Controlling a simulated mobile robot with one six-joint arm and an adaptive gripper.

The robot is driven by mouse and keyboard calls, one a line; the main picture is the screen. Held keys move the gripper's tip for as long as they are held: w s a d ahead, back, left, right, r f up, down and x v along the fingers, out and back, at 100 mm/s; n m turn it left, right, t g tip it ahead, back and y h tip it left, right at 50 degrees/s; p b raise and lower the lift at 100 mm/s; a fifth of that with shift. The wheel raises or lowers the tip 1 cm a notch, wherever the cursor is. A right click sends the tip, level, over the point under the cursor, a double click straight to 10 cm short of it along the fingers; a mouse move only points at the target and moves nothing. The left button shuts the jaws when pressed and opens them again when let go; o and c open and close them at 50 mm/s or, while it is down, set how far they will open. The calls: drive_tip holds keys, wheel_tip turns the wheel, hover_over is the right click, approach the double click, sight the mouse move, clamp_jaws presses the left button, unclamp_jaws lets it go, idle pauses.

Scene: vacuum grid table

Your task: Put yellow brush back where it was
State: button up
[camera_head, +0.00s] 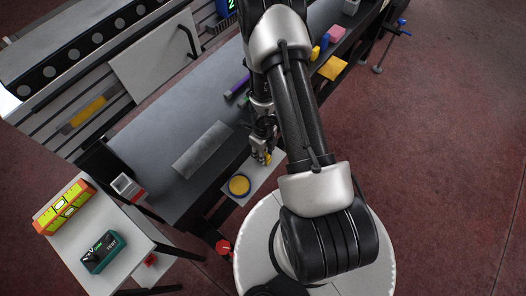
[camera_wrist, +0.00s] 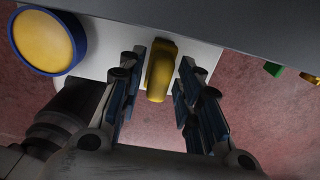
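My gripper (camera_head: 263,148) points down over a small white shelf (camera_head: 265,173) at the near edge of the dark table. In the wrist view my gripper (camera_wrist: 162,75) is open, one finger on each side of a yellow object (camera_wrist: 161,68), apparently the yellow brush. Gaps show between it and both fingers. Its yellow tip also shows just below the gripper in the head view (camera_head: 267,158). A round yellow-topped, blue-rimmed container (camera_head: 239,185) sits on the same shelf, to the left; it also shows in the wrist view (camera_wrist: 47,40).
A grey flat plate (camera_head: 202,149) lies on the dark table (camera_head: 150,135). A purple item (camera_head: 237,86) and several coloured blocks lie farther along. A white side table (camera_head: 85,235) holds a yellow-orange level (camera_head: 64,207) and a teal device (camera_head: 102,251).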

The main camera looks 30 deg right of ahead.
drive_tip(key=shift+o, duration=0.3)
drive_tip(key=shift+r, duration=0.1)
drive_tip(key=w+a+r+n+t+y+p, duration=0.1)
drive_tip(key=w+a+r+n+p, duration=0.3)
drive_tip(key=r, duration=0.9)
drive_tip(key=w+a+r+n+t+y+p, duration=0.1)
drive_tip(key=a+r+n+t+p, duration=0.25)
drive_tip(key=r, duration=0.95)
drive_tip(key=w+a+r+n+y+p, duration=0.1)
drive_tip(key=w+a+r+n+p, duration=0.35)
drive_tip(key=r, duration=0.85)
drive_tip(key=s+a+r+n, duration=0.3)
drive_tip(key=s+r+n, duration=0.8)
drive_tip(key=r+n, duration=0.15)
drive_tip(key=s+d+r+n+h, duration=0.1)
drive_tip(key=s+d+r+n, duration=0.1)
drive_tip(key=s, duration=0.4)
drive_tip(key=s+d+r+n+h, duration=0.2)
drive_tip(key=s+r+n, duration=0.1)
drive_tip(key=s+n, duration=0.2)
drive_tip(key=shift+s+d+r, duration=0.2)
drive_tip(key=shift+s+r, duration=0.1)
drive_tip(key=shift+s, duration=0.3)
drive_tip(key=shift+n, duration=0.25)
